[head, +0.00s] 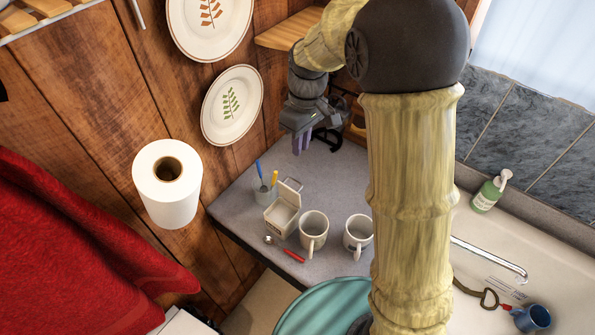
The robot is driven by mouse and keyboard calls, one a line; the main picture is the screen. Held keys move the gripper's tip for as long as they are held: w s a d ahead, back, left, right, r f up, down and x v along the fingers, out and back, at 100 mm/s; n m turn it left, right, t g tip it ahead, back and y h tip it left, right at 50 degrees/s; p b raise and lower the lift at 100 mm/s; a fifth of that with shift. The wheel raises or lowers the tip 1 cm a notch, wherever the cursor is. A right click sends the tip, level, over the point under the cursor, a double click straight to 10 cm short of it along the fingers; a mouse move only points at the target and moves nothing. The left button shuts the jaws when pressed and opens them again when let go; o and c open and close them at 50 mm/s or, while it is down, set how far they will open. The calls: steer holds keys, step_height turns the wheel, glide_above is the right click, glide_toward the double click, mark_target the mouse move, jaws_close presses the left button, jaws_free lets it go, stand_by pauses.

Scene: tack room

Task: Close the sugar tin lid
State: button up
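The sugar tin (281,219) is a small square cream box standing on the grey counter in the head view. Its hinged lid (291,192) is raised at the back, so the tin is open. My gripper (302,147) points down above and behind the tin, apart from the lid. Its purple-grey fingers are small in the picture, and I cannot tell how far apart they are.
A cup with pens (265,192) stands close to the tin's left. Two white mugs (313,231) (357,235) stand to its right. A spoon (271,240) and a red-handled item (294,255) lie in front. The counter (335,175) behind the mugs is clear.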

mark_target(293, 190)
step_height(293, 190, down, 11)
steer(key=s+p, duration=0.1)
steer(key=p, duration=0.1)
steer(key=shift+a+p, duration=0.35)
steer(key=shift+a, duration=0.05)
jaws_close()
steer(key=shift+w, duration=0.15)
